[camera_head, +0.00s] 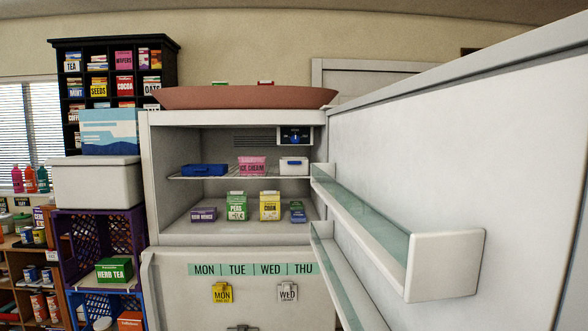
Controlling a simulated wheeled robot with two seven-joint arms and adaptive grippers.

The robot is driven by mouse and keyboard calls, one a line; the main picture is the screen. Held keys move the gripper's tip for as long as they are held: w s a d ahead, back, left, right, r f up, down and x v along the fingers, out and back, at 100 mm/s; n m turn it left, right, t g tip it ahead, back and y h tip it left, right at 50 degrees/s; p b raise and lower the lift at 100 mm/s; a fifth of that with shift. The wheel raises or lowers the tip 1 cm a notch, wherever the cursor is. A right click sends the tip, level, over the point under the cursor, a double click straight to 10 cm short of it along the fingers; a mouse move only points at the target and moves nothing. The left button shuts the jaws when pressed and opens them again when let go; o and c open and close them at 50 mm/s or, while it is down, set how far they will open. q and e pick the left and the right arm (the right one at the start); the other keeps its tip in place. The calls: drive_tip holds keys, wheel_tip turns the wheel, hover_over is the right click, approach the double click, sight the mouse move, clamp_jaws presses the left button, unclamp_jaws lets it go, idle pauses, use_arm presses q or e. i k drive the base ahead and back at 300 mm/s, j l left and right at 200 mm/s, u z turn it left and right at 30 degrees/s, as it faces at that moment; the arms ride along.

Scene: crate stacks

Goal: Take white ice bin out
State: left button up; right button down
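The white ice bin (294,166) sits on the wire shelf (240,176) inside the open freezer compartment (178,150), at the shelf's right end. It is a small white box with a dark mark on its front. A pink ice cream box (252,166) is just left of it, and a flat blue container (204,170) is farther left. The freezer door (460,150) stands open on the right, with door racks (445,266) along its inner side. Neither of my grippers shows in the head view.
Several food boxes, among them a green peas box (237,207) and a yellow corn box (270,207), stand on the freezer floor. A reddish-brown shallow bowl (245,97) rests on top. Stacked crates (98,235) stand close on the left. The door racks jut toward the opening's right side.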

sight(288, 167)
drive_tip(key=i+j+z, duration=0.1)
drive_tip(key=j, duration=0.2)
drive_tip(key=i+j, duration=0.2)
drive_tip(key=i+j+z, duration=0.15)
drive_tip(key=j, duration=0.25)
drive_tip(key=i+j+z, duration=0.1)
drive_tip(key=j, duration=0.2)
